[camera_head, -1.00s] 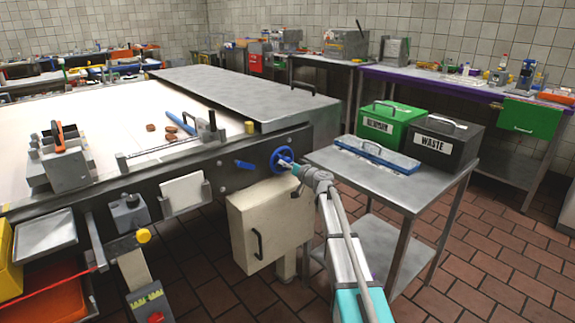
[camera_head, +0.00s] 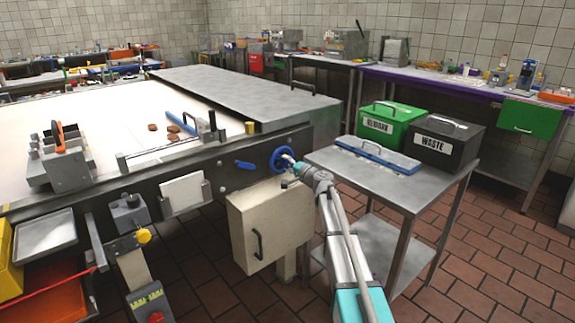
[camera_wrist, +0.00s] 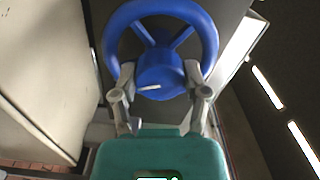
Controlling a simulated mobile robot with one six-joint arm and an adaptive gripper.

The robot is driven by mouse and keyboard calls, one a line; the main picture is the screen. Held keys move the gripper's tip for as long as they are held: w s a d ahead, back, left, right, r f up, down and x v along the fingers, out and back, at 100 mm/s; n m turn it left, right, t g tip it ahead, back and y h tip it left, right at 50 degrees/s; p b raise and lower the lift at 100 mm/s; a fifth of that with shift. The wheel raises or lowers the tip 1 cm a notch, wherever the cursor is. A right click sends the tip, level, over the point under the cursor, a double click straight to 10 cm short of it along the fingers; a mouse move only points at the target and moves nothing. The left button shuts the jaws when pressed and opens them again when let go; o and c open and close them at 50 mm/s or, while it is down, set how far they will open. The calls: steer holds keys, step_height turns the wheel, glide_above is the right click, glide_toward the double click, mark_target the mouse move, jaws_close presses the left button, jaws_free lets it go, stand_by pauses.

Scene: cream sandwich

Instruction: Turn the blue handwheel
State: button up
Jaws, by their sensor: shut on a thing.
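The blue handwheel (camera_head: 277,160) is on the dark side panel of the long work table, near its right end. In the wrist view the handwheel (camera_wrist: 211,35) fills the top middle, with its rim, spokes and round hub facing me. My gripper (camera_head: 289,161) is at the wheel's face. In the wrist view the two grey fingers of my gripper (camera_wrist: 161,85) stand on either side of the blue hub, inside or against the lower rim, and are shut on the wheel. A small white mark shows on the hub. The exact contact points are partly hidden.
A blue lever (camera_head: 245,165) sits left of the wheel. A cream cabinet (camera_head: 280,225) with a black handle hangs below. A steel side table (camera_head: 400,190) with green and black boxes stands close on the right of my arm. Tiled floor lies open beyond it.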

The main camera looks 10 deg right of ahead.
steer(key=m, duration=0.4)
steer(key=shift+m, duration=0.3)
steer(key=m, duration=0.3)
steer(key=shift+m, duration=0.3)
steer(key=m, duration=0.4)
steer(key=shift+m, duration=2.2)
steer(key=o, duration=1.1)
steer(key=shift+o, duration=0.2)
steer(key=shift+s+d, duration=0.1)
steer(key=v, duration=1.1)
steer(key=shift+s+d, duration=0.2)
steer(key=shift+s, duration=0.1)
